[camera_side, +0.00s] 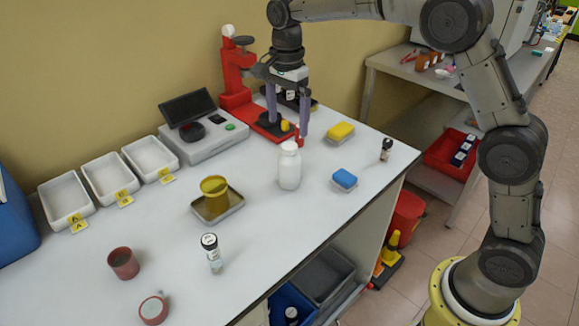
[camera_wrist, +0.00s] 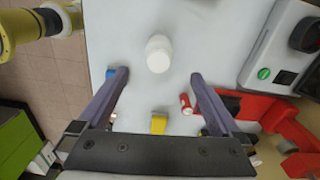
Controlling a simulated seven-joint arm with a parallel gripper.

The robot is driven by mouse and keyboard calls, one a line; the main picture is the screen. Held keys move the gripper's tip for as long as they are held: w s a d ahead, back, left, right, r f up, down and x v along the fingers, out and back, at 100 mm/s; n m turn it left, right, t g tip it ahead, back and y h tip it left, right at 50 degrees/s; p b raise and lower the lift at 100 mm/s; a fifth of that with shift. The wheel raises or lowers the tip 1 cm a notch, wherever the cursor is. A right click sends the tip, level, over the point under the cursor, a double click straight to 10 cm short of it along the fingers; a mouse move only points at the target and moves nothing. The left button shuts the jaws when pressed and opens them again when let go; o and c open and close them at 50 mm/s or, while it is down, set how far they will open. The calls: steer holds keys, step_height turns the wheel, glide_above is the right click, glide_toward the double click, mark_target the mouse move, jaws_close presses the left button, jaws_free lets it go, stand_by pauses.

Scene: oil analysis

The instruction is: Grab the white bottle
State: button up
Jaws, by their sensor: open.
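The white bottle (camera_side: 289,168) stands upright near the middle of the white table, with a narrower cap on top. In the wrist view it shows from above as a white round shape (camera_wrist: 159,54), lying beyond the fingertips and roughly centred between them. My gripper (camera_side: 287,117) is open and empty, pointing down with its two purple fingers. It is above and behind the bottle in the side view and does not touch it. The two fingers also show in the wrist view (camera_wrist: 159,75), spread wide apart.
A scale (camera_side: 205,140) and a yellow beaker (camera_side: 214,187) stand left.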

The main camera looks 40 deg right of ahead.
mark_target(289, 163)
step_height(289, 163, down, 13)
steer(key=shift+s+d+f, duration=0.1)
stand_by(0.5)
steer(key=c, duration=1.4)
